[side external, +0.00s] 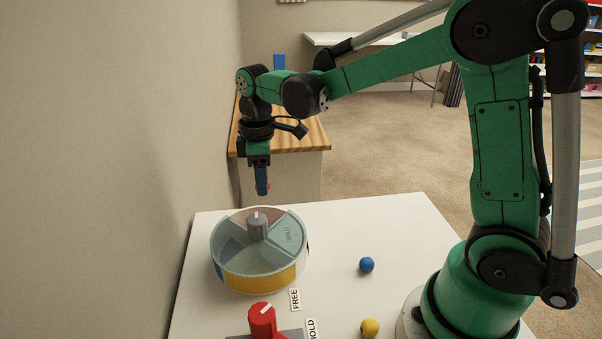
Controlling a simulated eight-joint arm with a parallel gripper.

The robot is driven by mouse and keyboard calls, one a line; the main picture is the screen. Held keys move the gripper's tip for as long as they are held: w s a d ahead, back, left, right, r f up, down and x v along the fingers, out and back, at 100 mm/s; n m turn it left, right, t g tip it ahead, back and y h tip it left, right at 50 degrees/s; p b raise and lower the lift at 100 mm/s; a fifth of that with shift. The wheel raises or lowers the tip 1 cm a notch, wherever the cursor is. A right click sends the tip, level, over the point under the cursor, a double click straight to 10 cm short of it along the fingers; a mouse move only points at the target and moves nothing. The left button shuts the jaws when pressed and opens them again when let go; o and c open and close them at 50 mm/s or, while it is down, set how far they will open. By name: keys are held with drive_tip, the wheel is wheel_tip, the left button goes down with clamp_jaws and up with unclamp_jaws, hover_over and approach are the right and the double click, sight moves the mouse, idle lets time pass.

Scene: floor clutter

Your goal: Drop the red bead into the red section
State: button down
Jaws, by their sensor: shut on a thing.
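My gripper (262,188) points down over the far side of a round sectioned tray (253,284), above its rim. Its blue fingers are shut on the red bead (269,184), of which only a small red edge shows. The tray has a grey knob (257,227) at its middle and a pale cover part marked "SHUT" (289,233). A reddish section (237,216) shows at the back, a blue one (229,249) at the left, and yellow on the front wall. I cannot tell exactly which section lies under the fingertips.
A blue bead (367,265) and a yellow bead (369,328) lie on the white table (400,215) right of the tray. A red handle (262,320) stands at the front, by labels "FREE" (295,299) and "HOLD". A wall runs close on the left.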

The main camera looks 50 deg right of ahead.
drive_tip(key=c, duration=0.5)
unclamp_jaws()
drive_tip(key=shift+r, duration=0.1)
drive_tip(key=shift+r, duration=2.75)
drive_tip(key=shift+s, duration=0.1)
drive_tip(key=shift+s+a+r+m+t, duration=0.1)
drive_tip(key=shift+s+r+m+t, duration=0.05)
drive_tip(key=shift+s+m+t, duration=0.2)
drive_tip(key=s+f+m+t, duration=0.1)
drive_tip(key=s+m+t, duration=0.1)
drive_tip(key=s+a+m+t, duration=0.1)
drive_tip(key=s+m+t, duration=0.1)
drive_tip(key=s+m, duration=0.1)
drive_tip(key=s+f+m+t, duration=0.1)
drive_tip(key=s+m+t, duration=0.1)
drive_tip(key=s+m, duration=0.1)
drive_tip(key=shift+s+a+f+t, duration=0.2)
drive_tip(key=shift+s+f+t, duration=0.05)
drive_tip(key=shift+f, duration=0.05)
